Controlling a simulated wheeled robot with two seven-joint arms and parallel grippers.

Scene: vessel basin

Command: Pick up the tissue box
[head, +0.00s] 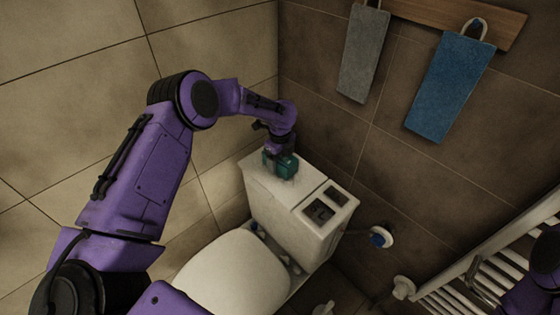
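The tissue box (287,168) is small and teal, on top of the white toilet tank (262,180) near its left end. My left arm reaches over from the left, and my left gripper (278,152) is right at the box, pointing down and overlapping its upper part. The fingers are small and dark here, so I cannot tell whether they are open or closed on the box. The underside of the box is hard to make out, so I cannot tell whether it is lifted.
The tank top has a dark flush panel (325,205) to the right of the box. The toilet lid (230,277) is below it. Grey (362,55) and blue (449,85) towels hang from a wooden rail. A white towel radiator (490,265) stands at the right.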

